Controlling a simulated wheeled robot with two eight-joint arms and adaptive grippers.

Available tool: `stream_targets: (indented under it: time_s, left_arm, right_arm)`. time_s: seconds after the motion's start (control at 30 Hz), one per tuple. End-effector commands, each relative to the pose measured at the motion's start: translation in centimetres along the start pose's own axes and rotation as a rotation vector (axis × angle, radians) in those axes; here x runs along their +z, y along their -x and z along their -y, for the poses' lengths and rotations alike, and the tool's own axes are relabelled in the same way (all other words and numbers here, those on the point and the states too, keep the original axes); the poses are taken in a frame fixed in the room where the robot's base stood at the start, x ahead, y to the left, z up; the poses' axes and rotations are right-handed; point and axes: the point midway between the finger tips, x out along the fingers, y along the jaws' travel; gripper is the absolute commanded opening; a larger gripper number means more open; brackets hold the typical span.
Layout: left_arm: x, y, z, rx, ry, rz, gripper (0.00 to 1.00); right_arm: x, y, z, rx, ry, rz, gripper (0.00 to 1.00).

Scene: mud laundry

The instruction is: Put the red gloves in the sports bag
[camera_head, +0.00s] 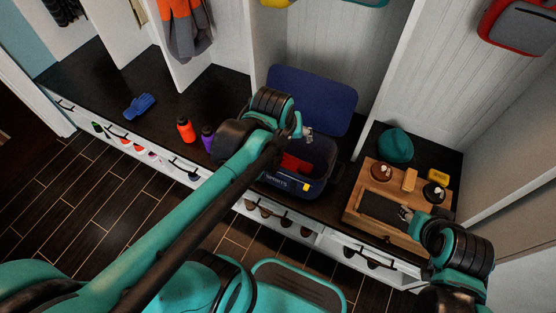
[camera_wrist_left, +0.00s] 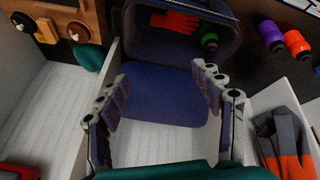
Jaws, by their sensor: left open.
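The dark blue sports bag (camera_head: 318,190) stands on the bench with its lid (camera_head: 315,98) folded back open. Red gloves (camera_head: 295,163) lie inside the bag; red fingers also show in the left wrist view (camera_wrist_left: 175,21). My left gripper (camera_head: 306,132) is above the back of the bag, in front of the lid. In the left wrist view its two fingers (camera_wrist_left: 161,88) are spread with nothing between them. My right gripper (camera_head: 406,213) is at the wooden box on the right; its fingers are too small to read. My left arm hides part of the bag's left side.
Orange (camera_head: 186,129) and purple (camera_head: 208,135) bottles stand left of the bag. A blue glove (camera_head: 140,105) lies farther left. The wooden box (camera_head: 376,230) holds brushes and tins, with a teal hat (camera_head: 396,145) behind. White partitions flank the bag's bay.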

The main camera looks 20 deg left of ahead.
Motion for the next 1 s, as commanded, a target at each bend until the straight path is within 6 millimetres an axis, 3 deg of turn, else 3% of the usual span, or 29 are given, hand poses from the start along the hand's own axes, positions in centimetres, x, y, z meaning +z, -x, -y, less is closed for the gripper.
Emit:
stream_targets:
  time_s: [0.1,0.33,1.0]
  left_arm:
    - [3.0,2.1,1.3,0.021,-0.157,-0.061,0.66]
    - [6.3,3.5,2.8,0.033,-0.365,-0.145,0.66]
    - [6.8,3.6,3.0,0.033,-0.407,-0.161,0.66]
  right_arm:
    - [0.0,0.0,0.0,0.0,0.0,0.0,0.4]
    - [0.0,0.0,0.0,0.0,0.0,0.0,0.4]
    - [0.0,0.0,0.0,0.0,0.0,0.0,0.4]
